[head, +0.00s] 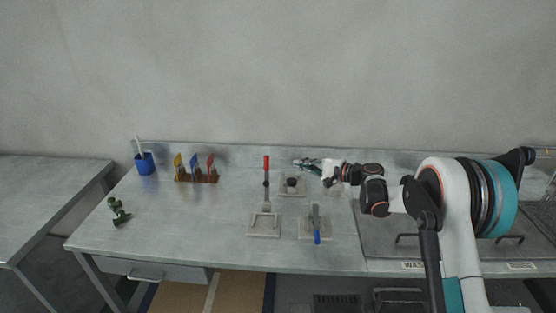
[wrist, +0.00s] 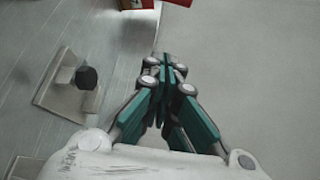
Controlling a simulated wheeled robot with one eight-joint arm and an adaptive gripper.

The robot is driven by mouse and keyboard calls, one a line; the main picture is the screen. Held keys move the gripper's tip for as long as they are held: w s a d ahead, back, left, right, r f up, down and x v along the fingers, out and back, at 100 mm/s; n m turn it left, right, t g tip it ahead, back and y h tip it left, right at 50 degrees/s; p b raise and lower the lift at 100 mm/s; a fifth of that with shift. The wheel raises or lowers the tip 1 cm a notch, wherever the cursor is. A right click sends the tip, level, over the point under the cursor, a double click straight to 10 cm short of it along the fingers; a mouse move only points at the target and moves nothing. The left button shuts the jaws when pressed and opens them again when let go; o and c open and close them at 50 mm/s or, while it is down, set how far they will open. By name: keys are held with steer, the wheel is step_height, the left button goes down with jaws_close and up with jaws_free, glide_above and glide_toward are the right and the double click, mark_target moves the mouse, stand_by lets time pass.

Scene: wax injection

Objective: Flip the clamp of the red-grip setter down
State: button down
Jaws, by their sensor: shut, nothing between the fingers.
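The red-grip setter stands on a pale square base (head: 263,231) near the middle of the bench. Its lever stands upright, with the red grip (head: 266,162) at the top. My gripper (head: 299,162) is shut and empty, to the right of the red grip in the head view and apart from it in the picture. In the wrist view my gripper (wrist: 167,62) shows its green-sided fingers together. I cannot make out the red-grip setter for certain in the wrist view.
A blue-grip setter (head: 317,237) sits right of the red one, its grip towards the front edge. A plate with a black knob (head: 291,182) lies behind; the knob (wrist: 85,77) also shows in the wrist view. A tool rack (head: 197,178) and blue cup (head: 145,165) stand left.

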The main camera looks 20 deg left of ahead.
mark_target(267, 179)
steer(key=shift+a, duration=0.1)
steer(key=s+a+b, duration=0.1)
steer(key=a+b, duration=0.2)
steer(key=a, duration=0.6)
steer(key=shift+f, duration=0.15)
stand_by(0.5)
steer(key=shift+s+a, duration=0.15)
steer(key=shift+s, duration=0.05)
